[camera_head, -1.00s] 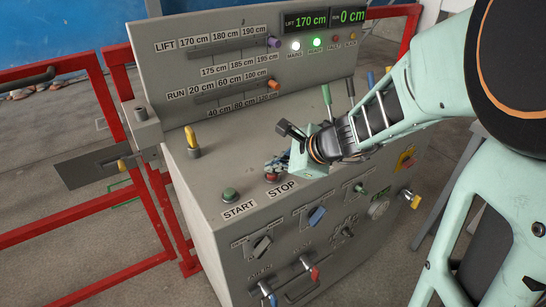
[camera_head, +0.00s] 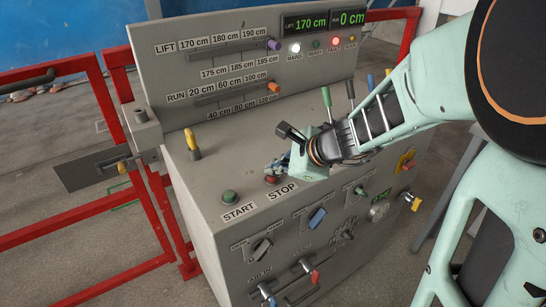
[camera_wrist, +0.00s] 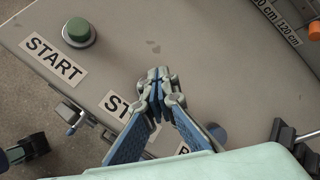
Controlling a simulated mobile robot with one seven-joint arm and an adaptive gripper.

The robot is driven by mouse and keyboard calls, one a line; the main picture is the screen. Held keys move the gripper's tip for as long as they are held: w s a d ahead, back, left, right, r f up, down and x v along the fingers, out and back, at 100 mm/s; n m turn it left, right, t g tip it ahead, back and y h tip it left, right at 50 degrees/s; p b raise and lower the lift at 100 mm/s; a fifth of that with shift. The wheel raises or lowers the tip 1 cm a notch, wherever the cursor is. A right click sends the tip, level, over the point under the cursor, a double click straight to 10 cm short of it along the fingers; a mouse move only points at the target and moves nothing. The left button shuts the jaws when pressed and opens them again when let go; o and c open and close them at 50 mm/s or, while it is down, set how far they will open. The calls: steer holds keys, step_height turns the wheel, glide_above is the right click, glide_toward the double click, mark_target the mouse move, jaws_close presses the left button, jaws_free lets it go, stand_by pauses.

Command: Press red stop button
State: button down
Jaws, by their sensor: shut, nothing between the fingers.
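The red stop button (camera_head: 271,180) sits on the sloped top of the grey console, behind its STOP label (camera_head: 282,190). My gripper (camera_head: 270,168) is shut and empty, with its fingertips at the button. I cannot tell exactly how far the button is pushed in. In the wrist view, my closed fingertips (camera_wrist: 157,76) point down at the panel beside the partly covered STOP label (camera_wrist: 115,103). They hide the stop button there. The FAULT lamp (camera_head: 336,41) is lit red, and the READY lamp (camera_head: 316,44) is dark.
The green START button (camera_head: 230,197) is just left of the stop button. A yellow lever (camera_head: 192,144) stands farther left, and green-topped (camera_head: 326,97) and other levers stand behind my gripper. Several knobs cover the front face. Red railings (camera_head: 112,95) stand left of the console.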

mark_target(275, 177)
steer(key=shift+r+p, duration=0.4)
steer(key=shift+r, duration=0.3)
step_height(275, 177, up, 5)
steer(key=p, duration=0.4)
steer(key=shift+d, duration=0.1)
stand_by(0.5)
